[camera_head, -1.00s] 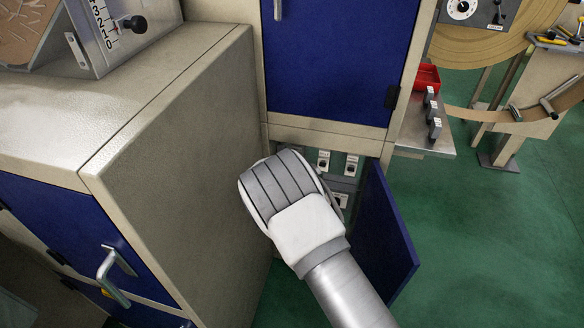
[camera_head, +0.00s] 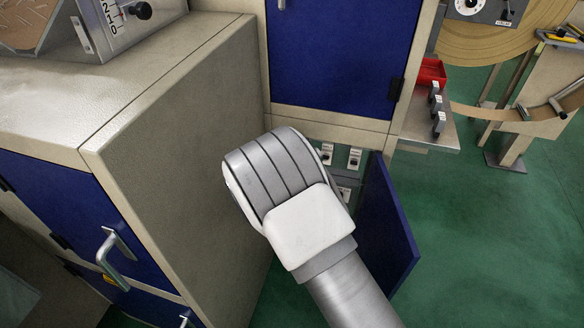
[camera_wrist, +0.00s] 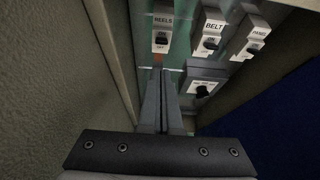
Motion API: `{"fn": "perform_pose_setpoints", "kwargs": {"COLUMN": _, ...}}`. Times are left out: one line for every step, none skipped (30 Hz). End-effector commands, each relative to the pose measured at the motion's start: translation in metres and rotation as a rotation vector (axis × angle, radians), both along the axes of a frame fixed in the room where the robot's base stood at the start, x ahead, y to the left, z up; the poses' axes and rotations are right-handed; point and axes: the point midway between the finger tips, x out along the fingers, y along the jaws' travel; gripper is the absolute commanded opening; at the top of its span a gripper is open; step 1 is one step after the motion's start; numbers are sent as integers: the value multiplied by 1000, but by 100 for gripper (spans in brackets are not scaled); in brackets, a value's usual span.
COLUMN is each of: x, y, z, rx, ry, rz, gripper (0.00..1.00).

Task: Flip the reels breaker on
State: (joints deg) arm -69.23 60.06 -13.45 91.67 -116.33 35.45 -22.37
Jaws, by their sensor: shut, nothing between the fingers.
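The reels breaker (camera_wrist: 162,34), a white block labelled REELS, is at the top left of the wrist view. Its small dark lever (camera_wrist: 162,44) is at the middle, above an orange OFF mark; its exact position is hard to tell. My gripper (camera_wrist: 158,70) is shut and empty, its fingertips just below the reels breaker; contact cannot be told. In the head view my wrist covers the gripper and the reels breaker.
The belt breaker (camera_wrist: 211,32) and panel breaker (camera_wrist: 251,38) stand to the right, with another switch (camera_wrist: 202,88) below. The cabinet's blue door (camera_head: 389,225) hangs open on the right. A beige cabinet wall (camera_head: 180,150) is close on the left.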

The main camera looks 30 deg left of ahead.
Motion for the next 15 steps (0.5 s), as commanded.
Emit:
{"fn": "perform_pose_setpoints", "kwargs": {"x": -5, "y": -1, "z": 7, "rx": 1, "ry": 1, "rz": 0, "gripper": 0}}
{"fn": "perform_pose_setpoints", "kwargs": {"x": -7, "y": -2, "z": 9, "rx": 0, "ry": 1, "rz": 0, "gripper": 0}}
{"fn": "perform_pose_setpoints", "kwargs": {"x": -9, "y": -3, "z": 11, "rx": 1, "ry": 0, "rz": 0, "gripper": 0}}
{"fn": "perform_pose_setpoints", "kwargs": {"x": -10, "y": -3, "z": 13, "rx": 1, "ry": 0, "rz": 0, "gripper": 0}}
{"fn": "perform_pose_setpoints", "kwargs": {"x": -11, "y": -4, "z": 14, "rx": 1, "ry": 0, "rz": 0, "gripper": 0}}
{"fn": "perform_pose_setpoints", "kwargs": {"x": -13, "y": -4, "z": 15, "rx": 0, "ry": 0, "rz": -1, "gripper": 0}}
{"fn": "perform_pose_setpoints", "kwargs": {"x": -13, "y": -4, "z": 15, "rx": 0, "ry": 0, "rz": -1, "gripper": 0}}
{"fn": "perform_pose_setpoints", "kwargs": {"x": -14, "y": -5, "z": 15, "rx": 0, "ry": 0, "rz": -1, "gripper": 0}}
{"fn": "perform_pose_setpoints", "kwargs": {"x": -14, "y": -5, "z": 15, "rx": 0, "ry": 0, "rz": -1, "gripper": 0}}
{"fn": "perform_pose_setpoints", "kwargs": {"x": -14, "y": -5, "z": 15, "rx": 0, "ry": 0, "rz": -1, "gripper": 0}}
{"fn": "perform_pose_setpoints", "kwargs": {"x": -14, "y": -5, "z": 15, "rx": 0, "ry": 0, "rz": -1, "gripper": 0}}
{"fn": "perform_pose_setpoints", "kwargs": {"x": -14, "y": -5, "z": 15, "rx": 0, "ry": 0, "rz": -1, "gripper": 0}}
{"fn": "perform_pose_setpoints", "kwargs": {"x": -14, "y": -5, "z": 15, "rx": 0, "ry": 0, "rz": -1, "gripper": 0}}
{"fn": "perform_pose_setpoints", "kwargs": {"x": -14, "y": -5, "z": 15, "rx": 0, "ry": 0, "rz": -1, "gripper": 0}}
{"fn": "perform_pose_setpoints", "kwargs": {"x": -14, "y": -5, "z": 15, "rx": 0, "ry": 0, "rz": -1, "gripper": 0}}
